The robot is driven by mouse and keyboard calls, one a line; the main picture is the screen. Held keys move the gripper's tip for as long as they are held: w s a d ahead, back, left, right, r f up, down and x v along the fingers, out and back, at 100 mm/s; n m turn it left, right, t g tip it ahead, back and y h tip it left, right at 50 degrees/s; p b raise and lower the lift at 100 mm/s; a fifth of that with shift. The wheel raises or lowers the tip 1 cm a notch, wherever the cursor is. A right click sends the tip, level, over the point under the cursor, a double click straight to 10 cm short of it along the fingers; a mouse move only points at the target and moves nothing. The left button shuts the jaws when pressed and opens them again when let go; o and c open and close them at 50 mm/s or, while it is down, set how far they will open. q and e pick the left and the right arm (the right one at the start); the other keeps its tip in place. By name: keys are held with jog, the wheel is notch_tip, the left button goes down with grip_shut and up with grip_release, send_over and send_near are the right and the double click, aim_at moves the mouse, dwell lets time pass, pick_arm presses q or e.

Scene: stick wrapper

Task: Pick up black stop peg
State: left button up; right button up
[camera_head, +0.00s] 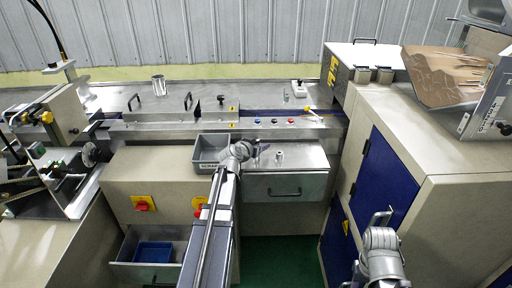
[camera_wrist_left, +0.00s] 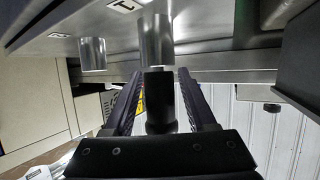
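The black stop peg (camera_wrist_left: 160,95) shows in the left wrist view as a dark upright cylinder in line with a silver cylinder (camera_wrist_left: 157,40). My left gripper (camera_wrist_left: 160,74) is open, with one finger on each side of the peg and a narrow gap showing at both sides. In the head view my left gripper (camera_head: 262,149) is low over the metal top beside the grey bin; the black peg is too small or hidden there. My right gripper (camera_head: 381,216) is at the lower right by the blue door, away from the peg; its fingers are too small to judge.
A grey bin (camera_head: 199,152) stands directly left of my left gripper. A second silver cylinder (camera_wrist_left: 92,53) is near the peg; a short silver post (camera_head: 279,156) stands on the metal top. A closed drawer (camera_head: 286,187) is below. The tall cabinet (camera_head: 430,185) borders the right side.

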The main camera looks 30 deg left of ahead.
pick_arm(q)
grip_shut()
jog(key=shift+r, duration=0.1)
dwell(0.5)
notch_tip(320, 180, up, 10)
jog(key=p, duration=1)
